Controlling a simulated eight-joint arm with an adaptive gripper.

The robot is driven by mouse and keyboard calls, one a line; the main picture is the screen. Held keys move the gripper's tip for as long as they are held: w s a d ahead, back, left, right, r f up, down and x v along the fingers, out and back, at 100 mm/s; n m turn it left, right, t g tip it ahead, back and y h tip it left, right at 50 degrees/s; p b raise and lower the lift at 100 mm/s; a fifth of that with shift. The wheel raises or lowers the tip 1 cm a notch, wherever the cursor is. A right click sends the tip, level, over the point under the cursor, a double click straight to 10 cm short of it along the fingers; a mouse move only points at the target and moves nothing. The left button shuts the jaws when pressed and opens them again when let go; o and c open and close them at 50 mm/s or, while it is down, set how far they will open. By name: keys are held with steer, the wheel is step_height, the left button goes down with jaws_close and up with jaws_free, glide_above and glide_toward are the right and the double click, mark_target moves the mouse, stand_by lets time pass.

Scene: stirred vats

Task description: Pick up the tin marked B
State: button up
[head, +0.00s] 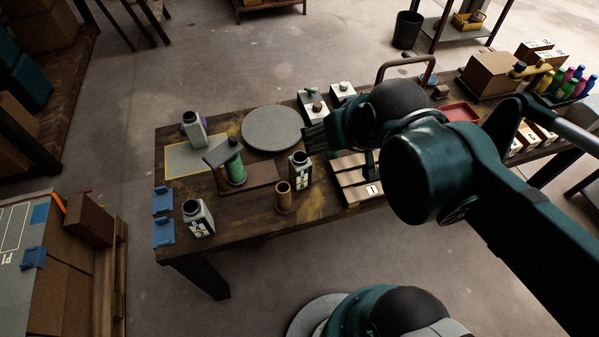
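Several pale grey tins with dark round tops stand on the wooden table. One tin (200,220) is at the front left, one tin (195,130) is at the back left on a grey mat, and one tin (299,171) is near the middle. The front and middle tins show black-and-white labels, too small to read, so I cannot tell which is marked B. My gripper (316,138) is above the table, just behind and right of the middle tin, apart from it as far as I can see. My own arm partly hides its fingers.
A green cylinder (236,170) under a flat grey bar stands between the tins. A brown cylinder (284,198) stands before the middle tin. A grey disc (272,128) lies behind. A slatted wooden tray (352,181) is to the right. Blue clips (163,233) sit on the left edge.

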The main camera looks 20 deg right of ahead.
steer(key=c, duration=0.3)
steer(key=shift+w, duration=0.1)
steer(key=m+g, duration=0.4)
steer(key=m, duration=0.5)
glide_toward(301, 156)
steer(key=w+f+m+g, duration=0.1)
steer(key=f+m, duration=0.1)
steer(key=f, duration=0.1)
steer(key=f+m+p, duration=0.1)
steer(key=f+m, duration=0.1)
steer(key=f, duration=0.1)
steer(key=w+f+m+g, duration=0.1)
steer(key=f, duration=0.2)
steer(key=shift+w+m+g, duration=0.3)
steer(key=shift+m, duration=0.1)
steer(key=shift+w+a+f+m+g, duration=0.15)
steer(key=shift+f+m+g, duration=0.15)
steer(key=shift+f+m, duration=0.5)
steer(key=shift+f, duration=0.35)
steer(key=shift+f, duration=1.2)
